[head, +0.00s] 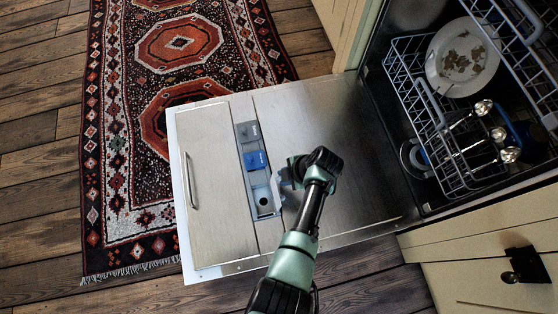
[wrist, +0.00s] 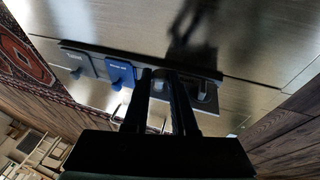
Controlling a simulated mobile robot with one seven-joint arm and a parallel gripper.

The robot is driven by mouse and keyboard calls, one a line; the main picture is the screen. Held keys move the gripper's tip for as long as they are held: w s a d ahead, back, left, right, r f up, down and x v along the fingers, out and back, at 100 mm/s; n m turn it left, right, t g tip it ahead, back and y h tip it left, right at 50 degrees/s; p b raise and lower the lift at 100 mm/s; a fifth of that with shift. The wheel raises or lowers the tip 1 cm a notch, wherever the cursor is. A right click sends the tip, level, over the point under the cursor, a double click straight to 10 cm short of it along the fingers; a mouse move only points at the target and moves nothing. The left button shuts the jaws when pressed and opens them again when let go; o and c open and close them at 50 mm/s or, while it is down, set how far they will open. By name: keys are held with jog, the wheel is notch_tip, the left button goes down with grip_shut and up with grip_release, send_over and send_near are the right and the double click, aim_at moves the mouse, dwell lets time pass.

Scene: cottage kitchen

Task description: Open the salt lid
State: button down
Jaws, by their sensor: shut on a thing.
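The open dishwasher door (head: 215,140) lies flat and carries a narrow dispenser strip. On the strip are a grey lid (head: 247,131), a blue lid (head: 256,160) and a pale bay with a round dark hole (head: 264,201). The grey lid (wrist: 75,62) and blue lid (wrist: 121,73) also show shut in the wrist view. My gripper (wrist: 160,74) is close to the strip beside the blue lid, its fingers nearly together on a small pale part. This seems to be the salt lid, raised from the uncovered bay, but it is mostly hidden by my fingers.
The lower rack (head: 440,130) with a plate (head: 463,57) and several utensils stands inside the dishwasher at right. A door handle (head: 190,181) sticks up at the door's left end. A patterned rug (head: 180,45) lies beyond the door.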

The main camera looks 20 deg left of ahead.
jog(key=shift+w+d+f+g+y+b, duration=0.45)
jog(key=shift+y+b, duration=0.35)
jog(key=shift+b, duration=0.65)
jog(key=shift+s, duration=0.1)
jog(key=c, duration=0.7)
grip_release()
jog(key=p+v, duration=0.7)
jog(key=v, duration=0.6)
